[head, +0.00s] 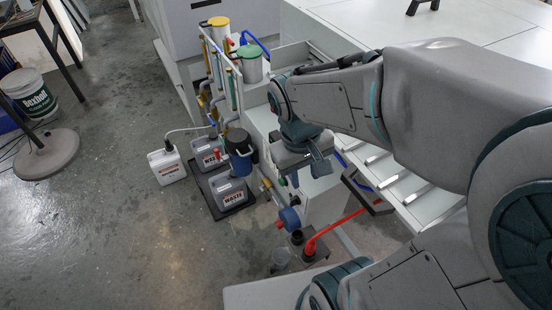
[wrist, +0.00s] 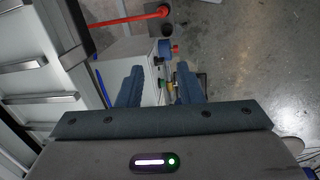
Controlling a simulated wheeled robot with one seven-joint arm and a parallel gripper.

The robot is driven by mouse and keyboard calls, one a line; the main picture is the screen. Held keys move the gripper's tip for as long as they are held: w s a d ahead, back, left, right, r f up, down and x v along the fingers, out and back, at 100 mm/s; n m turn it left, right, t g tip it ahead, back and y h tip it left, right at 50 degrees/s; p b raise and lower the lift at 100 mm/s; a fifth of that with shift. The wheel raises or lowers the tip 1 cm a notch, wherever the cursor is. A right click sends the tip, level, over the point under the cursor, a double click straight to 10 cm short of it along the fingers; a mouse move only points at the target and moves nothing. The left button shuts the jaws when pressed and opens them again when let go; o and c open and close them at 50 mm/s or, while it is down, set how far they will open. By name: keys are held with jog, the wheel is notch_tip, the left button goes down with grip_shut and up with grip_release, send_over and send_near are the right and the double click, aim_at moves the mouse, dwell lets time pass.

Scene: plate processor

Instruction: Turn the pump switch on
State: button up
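My gripper (head: 306,172) is in the middle of the head view, beside the side panel of the plate processor, pointing down. In the wrist view its two dark fingers (wrist: 159,78) are apart with a gap between them and nothing held. The pale side panel (wrist: 149,92) shows through that gap, with small dark, green and yellow fittings (wrist: 168,84) along its edge. I cannot tell which small part is the pump switch. The blue pump-like part (head: 290,218) with a red end sits low on the machine, below my gripper, and shows in the wrist view (wrist: 165,47).
A red pipe (head: 338,228) runs low beside the blue part. Waste jugs (head: 228,190) stand in a dark tray at left, with a white jug (head: 167,166) beside them. Drawers with handles (wrist: 42,98) fill the wrist view's left. The grey floor (head: 110,220) is open at left.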

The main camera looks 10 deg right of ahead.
jog(key=w+a+f+n+g+h+b, duration=0.1)
jog(key=w+a+f+n+h+b, duration=0.15)
jog(key=f, duration=0.35)
jog(key=w+a+f+n+g+h+b, duration=0.1)
jog(key=f+n+h+b, duration=0.1)
jog(key=f+n+h, duration=0.3)
jog(key=w+a+f+n+h+b, duration=0.2)
jog(key=f, duration=0.5)
jog(key=n+t+h+b, duration=0.4)
jog(key=n+t+h, duration=0.2)
jog(key=n+t, duration=0.3)
send_near(294, 202)
jog(key=w+d+g, duration=0.1)
jog(key=w+d, duration=0.2)
jog(key=d, duration=0.4)
jog(key=shift+w+d+r, duration=0.2)
jog(key=shift+w+r, duration=0.15)
jog(key=shift+r, duration=0.15)
jog(key=shift+n, duration=0.25)
grip_shut()
